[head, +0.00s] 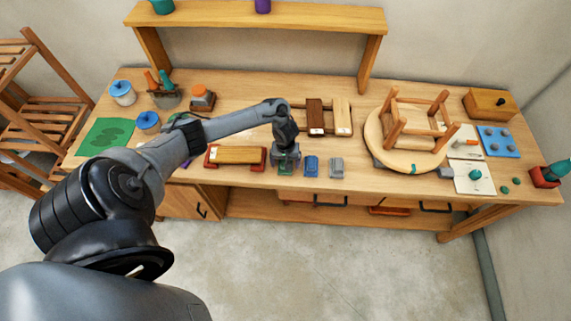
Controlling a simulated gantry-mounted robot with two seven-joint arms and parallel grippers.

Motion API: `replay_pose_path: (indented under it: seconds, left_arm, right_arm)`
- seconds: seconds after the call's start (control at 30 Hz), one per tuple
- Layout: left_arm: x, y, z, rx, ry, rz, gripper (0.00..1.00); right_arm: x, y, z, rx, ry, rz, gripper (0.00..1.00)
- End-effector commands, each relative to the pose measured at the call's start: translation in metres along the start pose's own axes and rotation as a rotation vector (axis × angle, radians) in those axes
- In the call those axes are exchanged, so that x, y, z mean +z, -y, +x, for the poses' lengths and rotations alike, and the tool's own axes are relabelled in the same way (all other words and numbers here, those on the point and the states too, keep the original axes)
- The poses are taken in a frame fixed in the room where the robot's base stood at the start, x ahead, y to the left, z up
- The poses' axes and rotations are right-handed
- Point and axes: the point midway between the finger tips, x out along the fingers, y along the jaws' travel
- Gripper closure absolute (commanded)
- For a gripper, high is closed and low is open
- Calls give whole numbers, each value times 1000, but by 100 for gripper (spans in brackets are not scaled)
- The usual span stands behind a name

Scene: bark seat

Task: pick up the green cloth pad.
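A small green pad (285,170) lies near the front edge of the workbench, at the left end of a row with a blue pad (311,167) and a grey pad (337,168). My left gripper (286,163) points down right over the green pad and hides part of it. Whether its fingers touch the pad, and whether they are open or shut, is too small to tell. My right gripper is not in view.
A wooden block on red supports (236,155) stands just left of the gripper. Brown and pale brushes (328,117) lie behind the pads. An upturned round stool (408,140) sits to the right. A green mat (106,136) lies far left.

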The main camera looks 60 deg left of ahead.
Motion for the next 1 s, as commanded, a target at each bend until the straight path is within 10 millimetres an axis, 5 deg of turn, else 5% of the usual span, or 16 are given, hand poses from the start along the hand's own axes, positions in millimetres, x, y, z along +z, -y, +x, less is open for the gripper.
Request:
replay_pose_path:
  seconds: [0.2, 0.6, 1.0]
  left_arm:
    - [0, 0, 0, 0, 0, 0, 15]
    - [0, 0, -1, 1, -1, -1, 74]
    - [-1, 0, -7, 1, -1, -2, 74]
  right_arm:
    - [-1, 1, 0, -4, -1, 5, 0]
    - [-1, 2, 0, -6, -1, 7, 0]
    - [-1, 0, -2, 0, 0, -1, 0]
